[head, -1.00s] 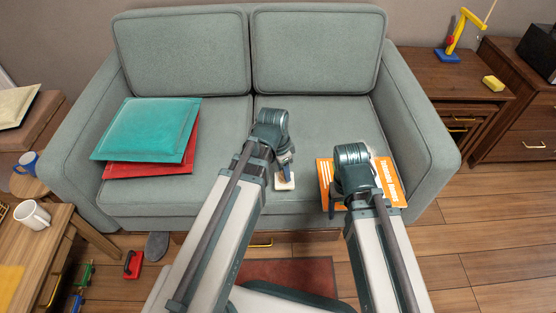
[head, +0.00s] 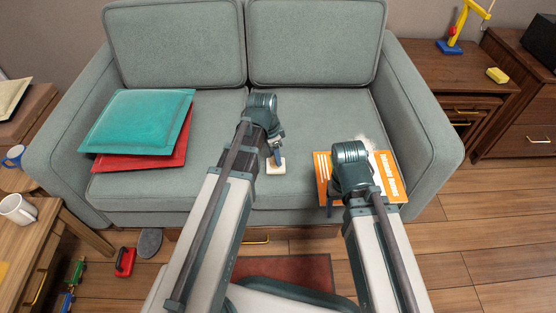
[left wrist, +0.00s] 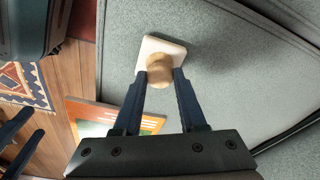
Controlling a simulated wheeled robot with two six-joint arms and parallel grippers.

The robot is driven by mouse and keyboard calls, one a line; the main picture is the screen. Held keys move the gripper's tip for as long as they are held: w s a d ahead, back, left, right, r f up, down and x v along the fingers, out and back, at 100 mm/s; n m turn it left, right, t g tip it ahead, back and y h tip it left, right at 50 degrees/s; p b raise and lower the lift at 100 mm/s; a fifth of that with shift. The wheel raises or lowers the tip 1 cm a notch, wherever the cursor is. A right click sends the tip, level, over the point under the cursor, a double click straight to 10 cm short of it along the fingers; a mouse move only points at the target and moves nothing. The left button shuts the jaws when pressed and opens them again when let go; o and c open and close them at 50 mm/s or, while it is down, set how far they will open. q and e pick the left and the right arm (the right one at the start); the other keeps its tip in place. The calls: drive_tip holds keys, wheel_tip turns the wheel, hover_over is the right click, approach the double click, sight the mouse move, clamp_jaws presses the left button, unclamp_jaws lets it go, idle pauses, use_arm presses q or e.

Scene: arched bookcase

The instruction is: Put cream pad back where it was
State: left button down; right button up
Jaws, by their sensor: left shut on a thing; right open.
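The cream pad (head: 275,168) is a small square plate with a round wooden knob, which shows in the left wrist view (left wrist: 159,70). My left gripper (head: 275,156) is shut on the knob, with a finger on each side of it in the left wrist view (left wrist: 166,82). The pad is over the middle front of the grey sofa seat (head: 240,190). A shadow lies beside it on the fabric; I cannot tell whether the pad touches the seat. My right gripper (head: 337,197) is open at the left part of an orange book (head: 390,175); its fingertips are partly hidden.
Teal (head: 140,120) and red (head: 160,160) cushions are stacked on the seat's left side. A white mug (head: 18,208) stands on the left table. A yellow block (head: 497,75) and a toy crane (head: 460,28) are on the right cabinet. The seat behind my left gripper is clear.

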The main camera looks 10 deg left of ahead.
sight(270, 166)
use_arm(q)
drive_tip(key=shift+f, duration=0.15)
drive_tip(key=shift+c, duration=2.3)
unclamp_jaws()
wheel_tip(270, 166, up, 12)
drive_tip(key=s+a+p, duration=0.1)
drive_tip(key=p, duration=1.1)
drive_tip(key=s+d+n+g+y, duration=0.1)
drive_tip(key=s+d+n+y, duration=0.1)
drive_tip(key=s+d+n, duration=0.4)
drive_tip(key=s+d, duration=0.5)
drive_tip(key=s, duration=0.2)
drive_tip(key=shift+s+d+y, duration=0.15)
drive_tip(key=shift+d+y, duration=0.15)
drive_tip(key=shift+y, duration=0.1)
